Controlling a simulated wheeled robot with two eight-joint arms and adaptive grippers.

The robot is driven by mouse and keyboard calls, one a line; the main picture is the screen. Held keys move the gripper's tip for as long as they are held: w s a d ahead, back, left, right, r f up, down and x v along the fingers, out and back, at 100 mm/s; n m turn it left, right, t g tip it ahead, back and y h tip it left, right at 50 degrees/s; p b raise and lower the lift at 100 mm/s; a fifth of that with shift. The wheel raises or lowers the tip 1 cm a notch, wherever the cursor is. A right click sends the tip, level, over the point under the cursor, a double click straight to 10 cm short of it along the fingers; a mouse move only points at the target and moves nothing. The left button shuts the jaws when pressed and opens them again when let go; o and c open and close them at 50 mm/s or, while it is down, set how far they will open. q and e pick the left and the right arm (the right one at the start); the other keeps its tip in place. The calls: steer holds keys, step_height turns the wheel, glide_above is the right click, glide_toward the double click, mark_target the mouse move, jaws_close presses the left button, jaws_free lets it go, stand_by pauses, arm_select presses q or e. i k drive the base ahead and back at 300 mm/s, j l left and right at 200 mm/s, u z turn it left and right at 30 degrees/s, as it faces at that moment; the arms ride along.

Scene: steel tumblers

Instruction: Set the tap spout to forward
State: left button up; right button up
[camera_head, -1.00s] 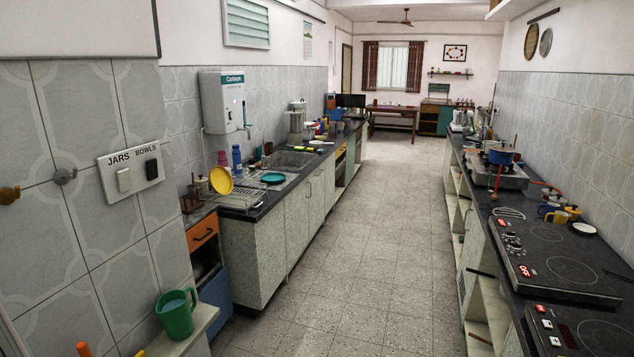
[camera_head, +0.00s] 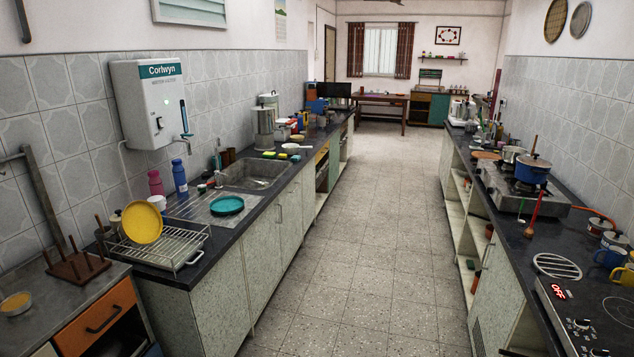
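The steel sink (camera_head: 262,172) is set in the dark counter on the left side. A thin tap (camera_head: 218,163) stands at the sink's near left end, against the wall; it is small here and I cannot tell which way its spout points. A white water purifier (camera_head: 150,105) marked "Corlwyn" hangs on the wall above, with its own small spout (camera_head: 186,134) on its right side. Neither of my grippers shows in the view.
A dish rack (camera_head: 160,246) with a yellow plate (camera_head: 142,223), a teal plate (camera_head: 227,205) and two bottles (camera_head: 179,180) stand near the sink. A peg stand (camera_head: 78,266) is at the near left. The aisle floor (camera_head: 345,250) is clear between the counters; the right counter (camera_head: 505,235) holds a stove.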

mark_target(217, 140)
steer(key=i, duration=2.4)
